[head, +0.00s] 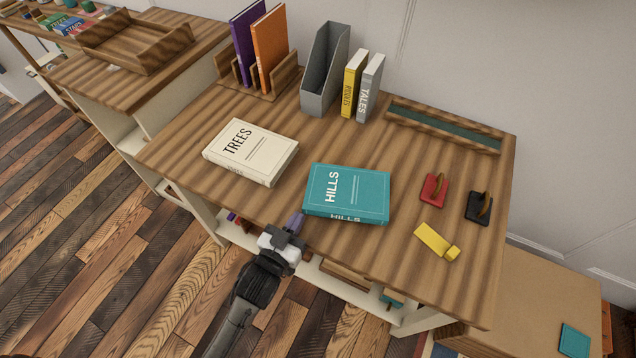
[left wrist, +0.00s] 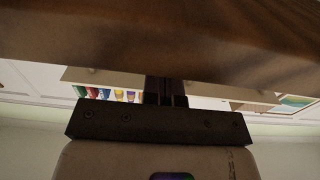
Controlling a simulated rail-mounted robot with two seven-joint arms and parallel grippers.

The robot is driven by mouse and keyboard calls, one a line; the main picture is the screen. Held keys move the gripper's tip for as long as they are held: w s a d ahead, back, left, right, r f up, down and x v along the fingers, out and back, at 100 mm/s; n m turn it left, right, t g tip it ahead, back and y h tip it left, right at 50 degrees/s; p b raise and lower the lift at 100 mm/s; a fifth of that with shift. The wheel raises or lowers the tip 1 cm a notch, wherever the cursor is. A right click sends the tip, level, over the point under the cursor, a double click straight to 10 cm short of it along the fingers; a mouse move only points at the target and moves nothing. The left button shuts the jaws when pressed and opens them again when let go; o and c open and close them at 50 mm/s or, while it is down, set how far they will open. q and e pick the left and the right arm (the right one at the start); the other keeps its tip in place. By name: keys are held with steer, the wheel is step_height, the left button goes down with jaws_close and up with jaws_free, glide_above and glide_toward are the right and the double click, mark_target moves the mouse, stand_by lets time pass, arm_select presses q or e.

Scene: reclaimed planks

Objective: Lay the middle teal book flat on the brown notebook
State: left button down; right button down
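A teal book marked HILLS (head: 346,192) lies flat, cover up, near the front of the wooden table. I see no other teal book beside it on this top. I cannot pick out a brown notebook in either view. My left gripper (head: 295,222) is at the table's front edge, just left of and below the teal book, apart from it. In the left wrist view its fingers (left wrist: 166,92) look close together with nothing seen between them, and a wooden surface fills the top of that view. My right gripper is in neither view.
A cream TREES book (head: 250,150) lies left of HILLS. Behind are a rack (head: 262,80) with purple and orange books, a grey file holder (head: 325,70) and two upright books. Red, black and yellow items lie right. A low brown surface (head: 530,310) bears a teal item (head: 574,340).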

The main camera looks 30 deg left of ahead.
mark_target(306, 206)
arm_select(q)
steer(key=shift+w, duration=1.4)
steer(key=shift+w+p, duration=0.4)
steer(key=shift+w, duration=1.1)
steer(key=shift+s, duration=0.1)
steer(key=shift+s+r+p, duration=0.1)
steer(key=shift+s+p, duration=1.05)
steer(key=shift+s, duration=0.75)
